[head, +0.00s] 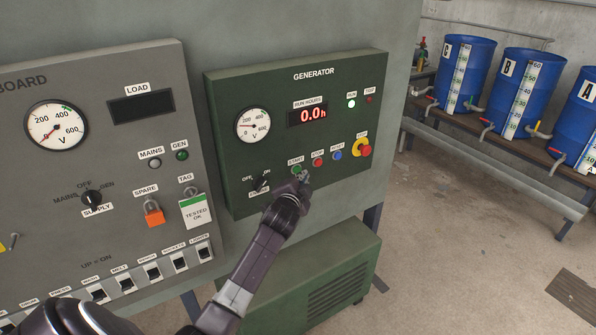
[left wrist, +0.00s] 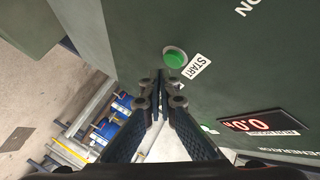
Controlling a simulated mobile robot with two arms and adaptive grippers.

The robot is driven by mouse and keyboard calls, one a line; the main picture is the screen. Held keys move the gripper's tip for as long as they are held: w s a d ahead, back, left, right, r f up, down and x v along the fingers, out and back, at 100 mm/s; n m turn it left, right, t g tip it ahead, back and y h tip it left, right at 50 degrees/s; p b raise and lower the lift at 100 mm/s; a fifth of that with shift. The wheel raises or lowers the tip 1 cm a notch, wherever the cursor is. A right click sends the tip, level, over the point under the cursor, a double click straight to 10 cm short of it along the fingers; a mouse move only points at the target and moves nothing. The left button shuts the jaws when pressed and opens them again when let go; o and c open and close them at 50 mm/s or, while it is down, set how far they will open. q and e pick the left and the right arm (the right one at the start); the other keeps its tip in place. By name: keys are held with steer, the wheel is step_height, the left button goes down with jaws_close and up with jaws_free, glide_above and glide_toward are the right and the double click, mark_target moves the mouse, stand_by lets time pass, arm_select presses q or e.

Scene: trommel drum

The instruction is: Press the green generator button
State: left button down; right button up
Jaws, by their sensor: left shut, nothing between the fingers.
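The green START button (head: 296,170) is on the lower part of the dark green generator panel (head: 330,75), left of the red STOP button (head: 318,162). My left gripper (head: 304,176) is shut and empty, with its tips close to the button's lower right in the head view. In the left wrist view the green button (left wrist: 174,57) shows in full beside its START label, just above the closed fingertips (left wrist: 161,82). I cannot tell whether the tips touch it. My right gripper is not in view.
A blue button (head: 337,155) and a red stop knob (head: 365,150) on yellow are further right. A rotary switch (head: 261,183) is to the left. The RUN lamp (head: 351,104) looks lit; the hours display (head: 308,116) reads 0.0h. A grey switchboard (head: 100,130) stands left.

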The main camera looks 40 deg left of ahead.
arm_select(q)
steer(key=d, duration=0.1)
steer(key=s+d+p, duration=0.1)
steer(key=d, duration=0.1)
steer(key=s+d, duration=0.1)
steer(key=shift+d, duration=0.35)
steer(key=shift+w, duration=0.1)
stand_by(0.7)
